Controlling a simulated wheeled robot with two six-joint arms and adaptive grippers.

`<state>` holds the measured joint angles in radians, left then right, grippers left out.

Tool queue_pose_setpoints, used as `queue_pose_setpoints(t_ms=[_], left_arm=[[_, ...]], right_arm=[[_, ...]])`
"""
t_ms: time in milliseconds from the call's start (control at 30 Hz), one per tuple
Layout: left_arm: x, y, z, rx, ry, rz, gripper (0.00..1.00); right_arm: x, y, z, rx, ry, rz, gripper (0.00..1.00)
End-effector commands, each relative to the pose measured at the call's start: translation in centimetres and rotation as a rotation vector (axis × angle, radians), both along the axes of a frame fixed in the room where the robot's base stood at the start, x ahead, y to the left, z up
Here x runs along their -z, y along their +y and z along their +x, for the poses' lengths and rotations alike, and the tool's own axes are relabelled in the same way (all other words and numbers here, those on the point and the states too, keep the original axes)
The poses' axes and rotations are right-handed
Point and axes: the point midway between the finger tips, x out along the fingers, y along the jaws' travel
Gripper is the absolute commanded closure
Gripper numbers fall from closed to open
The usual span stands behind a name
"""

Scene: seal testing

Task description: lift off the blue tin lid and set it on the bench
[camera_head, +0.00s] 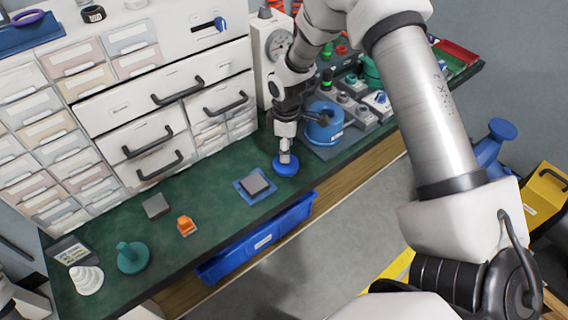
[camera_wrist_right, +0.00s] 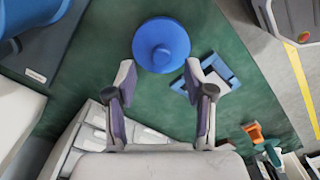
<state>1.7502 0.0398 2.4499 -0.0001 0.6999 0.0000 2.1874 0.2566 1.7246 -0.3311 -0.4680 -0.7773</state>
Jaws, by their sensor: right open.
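The round blue lid (camera_head: 286,168) with a central knob is on the green bench, directly below my right gripper (camera_head: 285,152) in the head view. In the right wrist view the lid (camera_wrist_right: 161,45) lies just beyond and between the spread fingertips of the right gripper (camera_wrist_right: 159,70). The fingers are open, with nothing between them. I cannot tell whether a tin is under the lid, because the gripper and the viewing angle hide its side. My left gripper is not in view.
A blue tray with a grey block (camera_head: 254,184) lies to the left. An orange part (camera_head: 186,226) and green knobbed piece (camera_head: 132,257) are farther left. Bare bench (camera_head: 215,195) lies between.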

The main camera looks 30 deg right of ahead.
Motion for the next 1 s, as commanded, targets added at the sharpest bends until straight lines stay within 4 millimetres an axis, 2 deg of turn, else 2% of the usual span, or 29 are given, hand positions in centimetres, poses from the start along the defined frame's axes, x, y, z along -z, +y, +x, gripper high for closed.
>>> queue_pose_setpoints(t_ms=[33, 167, 400, 433, 567, 600, 1000], left_arm=[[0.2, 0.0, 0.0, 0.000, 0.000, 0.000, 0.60], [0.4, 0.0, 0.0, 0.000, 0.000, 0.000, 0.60], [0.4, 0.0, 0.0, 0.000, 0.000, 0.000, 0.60], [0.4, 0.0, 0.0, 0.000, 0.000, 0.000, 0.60], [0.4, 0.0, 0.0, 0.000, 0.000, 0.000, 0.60], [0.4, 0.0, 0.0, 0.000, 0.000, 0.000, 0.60], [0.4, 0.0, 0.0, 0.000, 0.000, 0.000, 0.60]], right_arm=[[1.2, 0.0, -0.1, 0.000, 0.004, 0.000, 0.47], [3.4, 0.0, -0.2, 0.000, 0.003, 0.000, 0.47], [3.8, 0.0, -0.1, 0.000, 0.000, 0.000, 0.47], [3.8, 0.0, -0.1, 0.000, 0.000, 0.000, 0.50], [3.8, 0.0, -0.1, 0.000, 0.001, 0.000, 0.96], [3.8, 0.0, -0.1, 0.000, 0.001, 0.000, 1.00], [3.6, 0.0, -0.2, 0.000, 0.001, 0.000, 1.00]])
